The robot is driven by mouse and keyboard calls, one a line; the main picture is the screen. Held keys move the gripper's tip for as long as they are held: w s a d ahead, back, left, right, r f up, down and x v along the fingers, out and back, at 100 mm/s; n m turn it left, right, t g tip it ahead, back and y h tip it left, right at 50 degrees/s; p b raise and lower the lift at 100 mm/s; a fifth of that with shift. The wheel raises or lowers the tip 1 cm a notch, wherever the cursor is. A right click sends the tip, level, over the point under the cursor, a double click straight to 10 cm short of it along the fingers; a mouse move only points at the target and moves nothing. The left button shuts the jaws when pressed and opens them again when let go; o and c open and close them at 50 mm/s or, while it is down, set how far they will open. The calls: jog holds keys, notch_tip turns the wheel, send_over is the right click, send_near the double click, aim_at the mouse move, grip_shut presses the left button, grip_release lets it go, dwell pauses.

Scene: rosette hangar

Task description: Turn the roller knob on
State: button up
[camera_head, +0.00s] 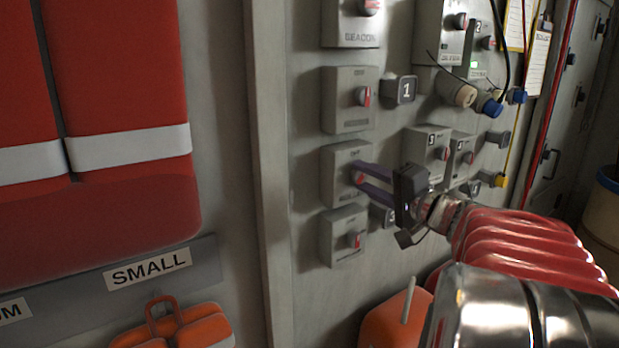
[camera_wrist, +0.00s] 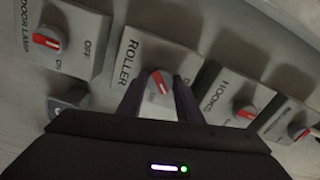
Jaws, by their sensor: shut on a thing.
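The roller knob (camera_wrist: 158,84) is a red and light grey rotary knob on a grey box labelled ROLLER (camera_wrist: 128,62). In the head view the same knob (camera_head: 358,173) sits on a wall box (camera_head: 341,186) in the left column. My gripper (camera_wrist: 160,92) has its two dark fingers on either side of the knob and is shut on it. In the head view my gripper (camera_head: 361,174) reaches in from the right, and its fingers hide part of the box and its label. The knob's red mark is tilted; the ON label is partly covered by the fingers.
The door lamp knob (camera_wrist: 47,41) is on the left and the hooks knob (camera_wrist: 246,112) on the right in the wrist view. A socket marked 1 (camera_head: 401,90) juts out nearby. Cables hang at the upper right. An orange case (camera_head: 385,318) stands below my arm.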

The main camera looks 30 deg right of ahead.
jog(key=m, duration=0.4)
jog(key=shift+d+f+m, duration=0.1)
jog(key=shift+f+m, duration=0.1)
jog(key=shift+m, duration=0.2)
jog(key=m, duration=0.4)
jog(key=shift+f+m, duration=0.1)
jog(key=shift+m, duration=0.3)
jog(key=o, duration=1)
jog(key=shift+o, duration=0.2)
jog(key=shift+s+r, duration=0.1)
jog(key=shift+r, duration=0.1)
jog(key=shift+s, duration=0.65)
jog(key=s, duration=1.2)
jog(key=shift+s+d, duration=0.15)
jog(key=shift+f, duration=0.1)
